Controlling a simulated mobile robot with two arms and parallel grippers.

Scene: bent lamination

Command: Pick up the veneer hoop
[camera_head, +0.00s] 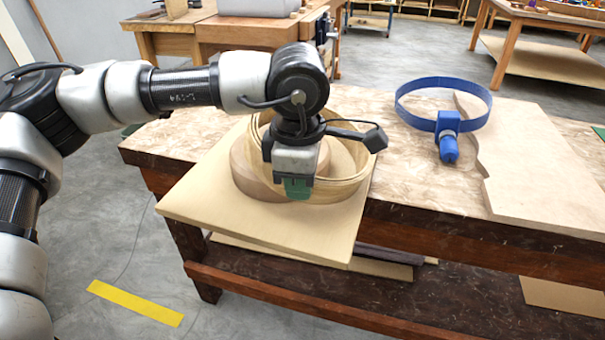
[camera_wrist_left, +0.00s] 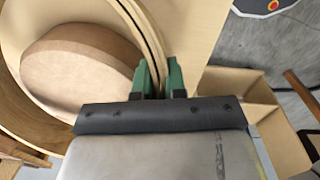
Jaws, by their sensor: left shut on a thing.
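The veneer hoop (camera_head: 349,187) is a pale, thin wooden ring on a light board at the left end of the workbench. A round, thick wooden block (camera_head: 247,168) stands inside it. In the left wrist view the hoop (camera_wrist_left: 18,112) curves around the block (camera_wrist_left: 80,72). My left gripper (camera_head: 298,190) comes down from above onto the hoop's near side. Its green fingers, also in the left wrist view (camera_wrist_left: 160,82), are shut on the hoop's wall. The gripper hides part of the hoop. My right gripper is not in view.
The light board (camera_head: 220,213) overhangs the bench's front edge. A blue band clamp (camera_head: 446,122) lies to the right, near a wavy-edged plywood sheet (camera_head: 540,170). A lower shelf (camera_head: 440,292) holds boards.

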